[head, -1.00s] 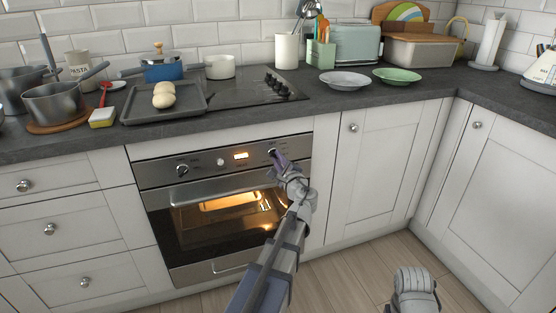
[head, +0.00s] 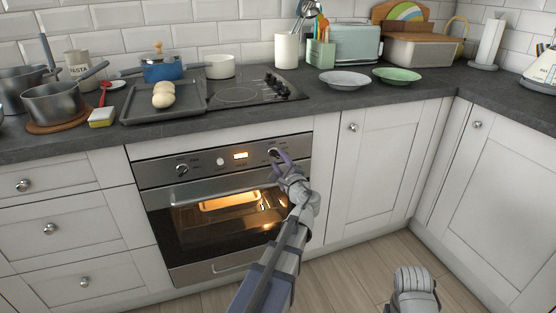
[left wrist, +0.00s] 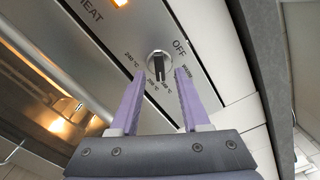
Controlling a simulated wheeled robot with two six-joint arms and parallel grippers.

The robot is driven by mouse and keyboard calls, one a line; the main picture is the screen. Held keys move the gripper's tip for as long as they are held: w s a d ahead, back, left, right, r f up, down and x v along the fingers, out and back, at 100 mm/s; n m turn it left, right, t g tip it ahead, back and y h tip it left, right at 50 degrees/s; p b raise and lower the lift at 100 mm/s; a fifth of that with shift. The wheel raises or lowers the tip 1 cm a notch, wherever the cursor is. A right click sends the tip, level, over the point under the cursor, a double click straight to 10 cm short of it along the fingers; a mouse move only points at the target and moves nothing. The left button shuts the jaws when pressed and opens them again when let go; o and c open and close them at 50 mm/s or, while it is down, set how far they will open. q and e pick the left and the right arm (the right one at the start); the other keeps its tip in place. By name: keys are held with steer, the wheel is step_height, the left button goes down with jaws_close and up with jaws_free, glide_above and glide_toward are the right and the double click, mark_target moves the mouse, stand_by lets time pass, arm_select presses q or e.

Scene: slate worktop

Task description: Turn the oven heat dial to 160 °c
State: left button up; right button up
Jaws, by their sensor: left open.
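The oven heat dial (head: 273,152) is at the right end of the steel control panel. In the left wrist view the dial (left wrist: 158,65) is round and silver with a dark bar across it. The bar's lower end lies near the 160 °C mark; I cannot tell for sure which end is the pointer. OFF is printed to its upper right. My left gripper (head: 280,160) is open, its purple fingers just in front of and below the dial. In the wrist view the fingers (left wrist: 162,76) lie either side of it, apparently clear.
The lit oven (head: 220,220) has its door shut, with a handle bar across the top. A second dial (head: 182,170) and a lit display (head: 240,156) share the panel. A baking tray (head: 190,114) and hob (head: 240,94) are on the worktop above.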

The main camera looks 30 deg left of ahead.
arm_select(q)
steer(key=v, duration=0.6)
steer(key=shift+s+d, duration=0.1)
stand_by(0.3)
steer(key=s+d+f+n+g+h, duration=0.55)
steer(key=s+d+f, duration=0.5)
steer(key=d, duration=0.35)
steer(key=s+d+f+n+g+h, duration=0.55)
steer(key=s+d+f, duration=0.5)
steer(key=d, duration=0.45)
step_height(320, 180, up, 34)
steer(key=d+g+h+p, duration=0.1)
steer(key=p, duration=3.4)
steer(key=shift+s+d+r+m, duration=0.2)
steer(key=shift+s+d+m, duration=0.1)
steer(key=shift+s, duration=0.2)
